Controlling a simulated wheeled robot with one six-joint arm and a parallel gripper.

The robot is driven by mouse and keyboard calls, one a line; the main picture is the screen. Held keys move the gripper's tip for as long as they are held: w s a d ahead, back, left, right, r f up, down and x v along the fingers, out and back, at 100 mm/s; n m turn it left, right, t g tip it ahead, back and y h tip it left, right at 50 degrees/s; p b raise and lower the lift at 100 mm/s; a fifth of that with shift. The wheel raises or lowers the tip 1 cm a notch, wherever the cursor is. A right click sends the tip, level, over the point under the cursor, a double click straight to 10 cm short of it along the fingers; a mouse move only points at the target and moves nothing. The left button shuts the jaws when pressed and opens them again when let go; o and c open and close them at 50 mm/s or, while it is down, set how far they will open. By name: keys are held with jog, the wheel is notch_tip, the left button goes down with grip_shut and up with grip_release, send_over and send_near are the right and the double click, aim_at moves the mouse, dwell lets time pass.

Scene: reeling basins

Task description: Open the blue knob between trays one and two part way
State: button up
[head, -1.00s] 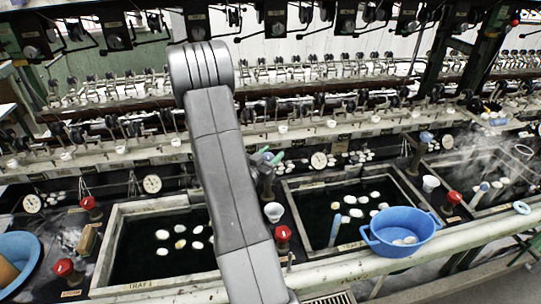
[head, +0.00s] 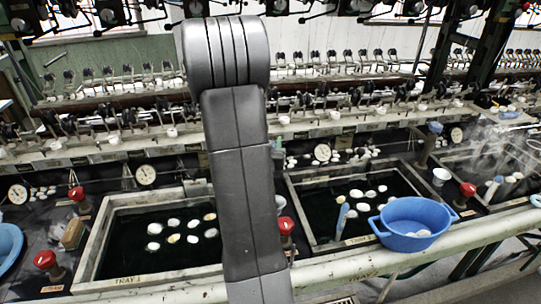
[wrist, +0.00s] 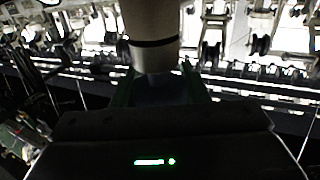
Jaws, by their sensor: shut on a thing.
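In the wrist view my gripper (wrist: 160,86) is shut, its green fingers on either side of a dark bluish piece (wrist: 163,92), which looks like the blue knob. A pale cylinder with a dark band (wrist: 152,38) stands just beyond it; I cannot tell what it is. In the head view my grey arm hides the gripper and most of the strip between tray one (head: 96,243) and tray two (head: 301,217). How far the knob is turned cannot be seen. Both trays hold dark water with several pale cocoons.
Red knobs (head: 286,226) stand beside the trays. Another blue knob (head: 435,127) rises beyond tray two. A blue basin (head: 412,222) sits on the front rail (head: 345,262). Reeling machinery runs along the back.

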jog(key=shift+a+f+n+y+b, duration=0.1)
jog(key=shift+n+y+b, duration=0.5)
jog(key=shift+y+b, duration=0.5)
jog(key=shift+a+f+n+y+b, duration=0.1)
jog(key=shift+n+y+b, duration=0.6)
jog(key=shift+b, duration=0.7)
jog(key=shift+r+n+y+b, duration=0.25)
jog(key=shift+n+y+b, duration=0.05)
jog(key=shift+y+b, duration=0.4)
jog(key=o, duration=1)
jog(key=shift+c, duration=0.2)
jog(key=s+b, duration=0.1)
jog(key=s, duration=0.6)
jog(key=shift+s+d, duration=0.25)
jog(key=shift+d, duration=0.1)
